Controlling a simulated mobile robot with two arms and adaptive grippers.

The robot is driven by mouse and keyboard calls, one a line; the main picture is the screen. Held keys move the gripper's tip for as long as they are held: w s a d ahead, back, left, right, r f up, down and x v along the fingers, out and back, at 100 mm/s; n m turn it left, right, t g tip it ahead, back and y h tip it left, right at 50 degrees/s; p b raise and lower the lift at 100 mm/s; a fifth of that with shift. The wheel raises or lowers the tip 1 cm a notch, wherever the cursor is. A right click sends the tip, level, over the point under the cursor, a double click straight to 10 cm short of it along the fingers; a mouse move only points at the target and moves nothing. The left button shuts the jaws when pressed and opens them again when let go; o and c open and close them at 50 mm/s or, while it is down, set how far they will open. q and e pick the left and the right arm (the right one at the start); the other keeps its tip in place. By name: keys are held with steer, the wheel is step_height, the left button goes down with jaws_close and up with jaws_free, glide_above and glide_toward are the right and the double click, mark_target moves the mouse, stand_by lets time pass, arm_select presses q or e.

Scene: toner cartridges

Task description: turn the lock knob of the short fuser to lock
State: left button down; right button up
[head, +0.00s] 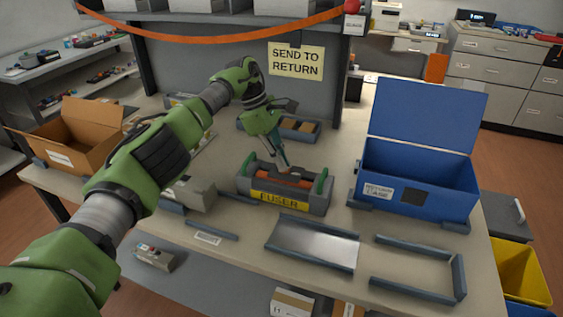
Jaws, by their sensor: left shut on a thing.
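The fuser (279,201) is a grey unit with a yellow FUSER label on its front, an orange-red roller along its top and a green upright part at each end. It sits on the table near the middle of the head view. My left gripper (284,168) comes down from above and behind, its fingertips at the fuser's back upper edge near the middle. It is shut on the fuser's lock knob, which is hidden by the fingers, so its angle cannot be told. My right gripper is not in view.
An open blue return case (418,190) stands to the right and an open cardboard box (79,142) to the left. A metal-plated tray (312,243) and an empty frame (418,268) lie in front. A SEND TO RETURN sign (296,62) hangs behind.

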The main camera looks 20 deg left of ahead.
arm_select(q)
steer(key=shift+s+f, duration=0.15)
steer(key=shift+f, duration=0.15)
steer(key=c, duration=2)
jaws_free()
steer(key=shift+r, duration=0.1)
step_height(320, 180, up, 10)
